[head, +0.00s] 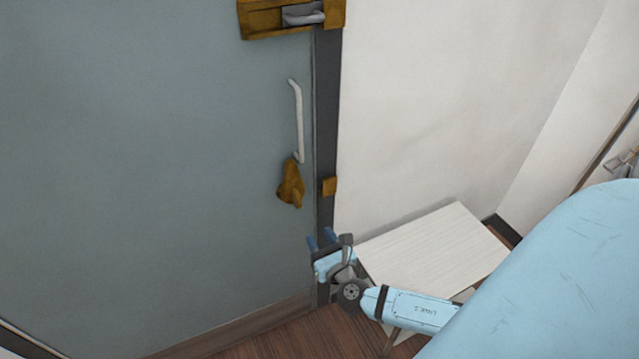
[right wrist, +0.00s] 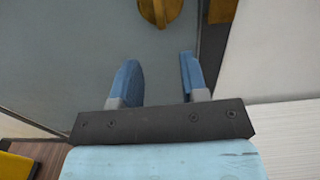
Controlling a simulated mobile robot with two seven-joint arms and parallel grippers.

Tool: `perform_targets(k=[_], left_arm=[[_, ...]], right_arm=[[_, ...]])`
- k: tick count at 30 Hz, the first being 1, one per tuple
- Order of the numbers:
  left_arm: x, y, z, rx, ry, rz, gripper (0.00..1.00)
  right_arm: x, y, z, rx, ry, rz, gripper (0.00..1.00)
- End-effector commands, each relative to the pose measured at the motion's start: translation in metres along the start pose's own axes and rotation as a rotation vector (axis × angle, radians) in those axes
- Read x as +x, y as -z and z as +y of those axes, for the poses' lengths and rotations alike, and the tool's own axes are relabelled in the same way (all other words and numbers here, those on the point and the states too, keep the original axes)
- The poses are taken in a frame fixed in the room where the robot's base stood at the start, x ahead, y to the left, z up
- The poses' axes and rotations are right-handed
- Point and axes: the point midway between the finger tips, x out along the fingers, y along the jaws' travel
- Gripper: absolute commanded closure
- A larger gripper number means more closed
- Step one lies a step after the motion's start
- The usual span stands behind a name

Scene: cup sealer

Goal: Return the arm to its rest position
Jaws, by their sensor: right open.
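My right gripper (head: 321,240) is open and empty in the head view, in front of the lower right edge of a grey-blue door (head: 150,150). Its light-blue arm comes in from the lower right. In the right wrist view the two blue fingers of the right gripper (right wrist: 159,78) stand apart with nothing between them. A brass knob (head: 290,184) on the door is above and left of the gripper, and it also shows at the top of the right wrist view (right wrist: 161,10), apart from the fingers. My left gripper is in neither view.
A white tabletop (head: 440,245) stands to the right, close to my right forearm. A pale vertical handle (head: 298,120) and a brass latch (head: 262,20) are on the door above. A dark door frame (head: 326,110) and a white wall (head: 430,90) lie behind. Wooden floor (head: 290,335) shows below.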

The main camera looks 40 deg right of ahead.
Motion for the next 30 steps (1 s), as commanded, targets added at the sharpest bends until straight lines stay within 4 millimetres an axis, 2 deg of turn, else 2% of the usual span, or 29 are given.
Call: perform_targets(k=[10, 14, 17, 22, 27, 30], left_arm=[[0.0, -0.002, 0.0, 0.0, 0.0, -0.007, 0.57], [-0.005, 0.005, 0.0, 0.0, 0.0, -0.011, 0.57], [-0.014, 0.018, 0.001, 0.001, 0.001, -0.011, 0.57], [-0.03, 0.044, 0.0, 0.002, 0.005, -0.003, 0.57], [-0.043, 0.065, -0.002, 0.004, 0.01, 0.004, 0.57], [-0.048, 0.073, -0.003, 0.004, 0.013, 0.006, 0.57]], right_arm=[[-0.001, 0.0, 0.0, 0.02, 0.001, 0.01, 0.6], [-0.015, 0.005, 0.006, 0.23, 0.018, 0.108, 0.6], [-0.038, 0.014, 0.016, 0.586, 0.067, 0.258, 0.6], [-0.093, 0.019, 0.048, 1.382, 0.253, 0.528, 0.6], [-0.141, 0.001, 0.081, 2.133, 0.52, 0.691, 0.6], [-0.158, -0.012, 0.092, 2.464, 0.667, 0.729, 0.6]])
